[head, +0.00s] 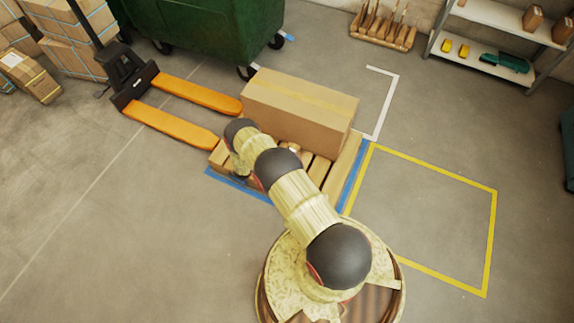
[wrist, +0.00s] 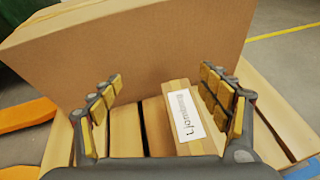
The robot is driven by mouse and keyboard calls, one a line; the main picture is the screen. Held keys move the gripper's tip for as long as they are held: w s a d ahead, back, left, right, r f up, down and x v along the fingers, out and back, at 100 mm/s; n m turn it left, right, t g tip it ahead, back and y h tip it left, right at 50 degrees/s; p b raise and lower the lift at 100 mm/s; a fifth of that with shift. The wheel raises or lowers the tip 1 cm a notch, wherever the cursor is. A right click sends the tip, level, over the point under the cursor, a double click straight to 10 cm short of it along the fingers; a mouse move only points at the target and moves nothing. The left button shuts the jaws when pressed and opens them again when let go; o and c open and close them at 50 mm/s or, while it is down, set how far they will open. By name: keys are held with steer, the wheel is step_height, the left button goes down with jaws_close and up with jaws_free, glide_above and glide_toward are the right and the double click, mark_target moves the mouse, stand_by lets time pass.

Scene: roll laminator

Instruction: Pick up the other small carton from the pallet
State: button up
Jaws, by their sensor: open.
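The small carton (wrist: 170,101) is brown with a white printed label on top. In the wrist view it lies on the pallet (wrist: 156,127), close to the large carton (wrist: 140,45). My gripper (wrist: 161,78) is open, with one finger on each side of the picture. The small carton shows between the fingers, nearer the right one; I cannot tell whether that finger touches it. In the head view my arm hides the gripper and most of the small carton. The large taped carton (head: 300,108) stands on the back of the wooden pallet (head: 345,172).
A pallet jack with orange forks (head: 172,127) stands left of the pallet. A green bin (head: 205,35) is behind. A yellow-outlined floor area (head: 430,215) to the right is empty. A shelf (head: 490,62) stands at the back right.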

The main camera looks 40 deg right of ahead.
steer(key=s+f+n, duration=0.1)
steer(key=f, duration=0.2)
steer(key=s+a+f+t, duration=0.1)
steer(key=s+f, duration=0.1)
steer(key=f, duration=0.2)
steer(key=s+f+n, duration=0.1)
steer(key=s+f, duration=0.1)
steer(key=f, duration=0.2)
steer(key=shift+a+n+b, duration=0.15)
steer(key=shift+n+b, duration=0.15)
steer(key=shift+b, duration=0.1)
steer(key=shift+f, duration=0.35)
steer(key=shift+t, duration=0.3)
steer(key=b+x, duration=0.2)
steer(key=x, duration=0.1)
steer(key=f+b+x, duration=0.1)
steer(key=b+x, duration=0.1)
steer(key=x, duration=0.2)
steer(key=shift+w, duration=0.2)
steer(key=shift+c, duration=0.6)
steer(key=c, duration=1.9)
steer(key=shift+r, duration=0.1)
jaws_close()
